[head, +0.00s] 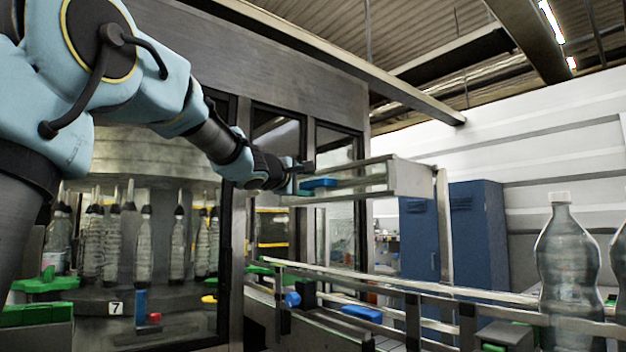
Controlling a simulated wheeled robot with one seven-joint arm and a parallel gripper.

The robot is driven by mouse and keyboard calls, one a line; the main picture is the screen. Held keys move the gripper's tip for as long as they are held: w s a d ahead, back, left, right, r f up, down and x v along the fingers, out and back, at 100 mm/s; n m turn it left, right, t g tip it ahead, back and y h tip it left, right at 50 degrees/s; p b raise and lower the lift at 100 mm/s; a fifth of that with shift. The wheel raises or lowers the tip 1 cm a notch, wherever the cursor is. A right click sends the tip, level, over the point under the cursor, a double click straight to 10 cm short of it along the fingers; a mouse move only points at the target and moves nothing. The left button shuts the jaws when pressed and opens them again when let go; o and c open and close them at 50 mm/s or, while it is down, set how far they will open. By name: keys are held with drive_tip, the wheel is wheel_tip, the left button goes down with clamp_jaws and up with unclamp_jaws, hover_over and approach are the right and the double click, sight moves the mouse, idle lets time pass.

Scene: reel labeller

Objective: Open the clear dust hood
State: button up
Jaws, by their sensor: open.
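My arm reaches from the upper left, and my gripper (304,179) is at its far end, small in the head view. It is open. It is at the left end of a pale metal-framed box with see-through sides (350,179), which may be the clear dust hood. A small blue part (320,183) shows just right of the gripper; I cannot tell whether it belongs to the hood or whether the fingers touch it. The hood's position, open or closed, is not clear from here.
A bottle machine (180,50) with dark-framed windows stands behind my arm, with several bottles inside. A railed conveyor (410,288) runs across the lower right. A large clear bottle (568,260) stands on the right. Blue lockers (478,235) stand behind.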

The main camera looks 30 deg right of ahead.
drive_tip(key=shift+p+x, duration=0.35)
drive_tip(key=shift+x, duration=1)
drive_tip(key=shift+c, duration=0.2)
clamp_jaws()
